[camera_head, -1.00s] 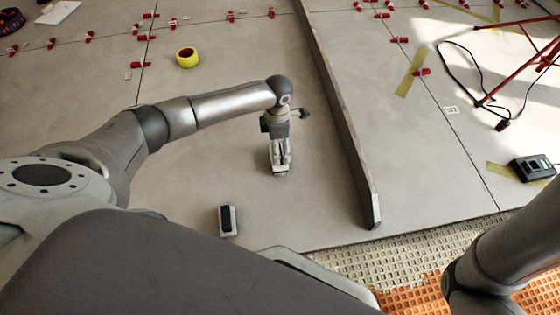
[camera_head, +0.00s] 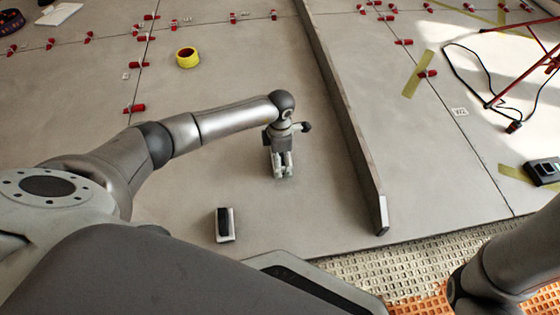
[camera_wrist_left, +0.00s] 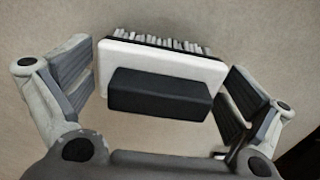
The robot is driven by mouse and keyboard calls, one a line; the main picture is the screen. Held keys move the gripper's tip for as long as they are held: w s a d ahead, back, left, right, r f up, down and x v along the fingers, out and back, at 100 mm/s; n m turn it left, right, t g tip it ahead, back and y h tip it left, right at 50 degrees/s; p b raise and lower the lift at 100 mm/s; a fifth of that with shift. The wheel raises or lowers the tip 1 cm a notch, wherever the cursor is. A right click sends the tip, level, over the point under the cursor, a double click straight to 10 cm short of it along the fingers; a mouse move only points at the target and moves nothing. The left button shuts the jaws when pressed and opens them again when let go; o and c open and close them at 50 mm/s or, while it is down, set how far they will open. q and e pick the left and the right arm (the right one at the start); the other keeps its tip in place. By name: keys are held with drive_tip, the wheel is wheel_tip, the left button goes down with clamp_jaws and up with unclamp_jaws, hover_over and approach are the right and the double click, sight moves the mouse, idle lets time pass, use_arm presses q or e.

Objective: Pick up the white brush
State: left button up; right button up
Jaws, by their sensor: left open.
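The white brush (camera_wrist_left: 165,62) shows in the left wrist view, with a white plate, a black block-shaped grip and pale bristles along its far side. It lies between the two spread fingers of my left gripper (camera_wrist_left: 158,98), with no finger visibly touching it. In the head view my left gripper (camera_head: 282,172) points down over the grey floor. A small white block with a black top (camera_head: 225,225) lies to its lower left; it looks like the brush, but I cannot tell whether it is the same thing. My right gripper is out of view.
A long grey bar (camera_head: 345,120) lies on the floor right of the left gripper. A yellow tape roll (camera_head: 187,57) sits farther back. Red levelling clips line the tile joints. A dark device (camera_head: 543,171) and cable lie at right.

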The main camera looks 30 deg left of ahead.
use_arm(q)
drive_tip(key=c, duration=0.9)
drive_tip(key=shift+r, duration=0.15)
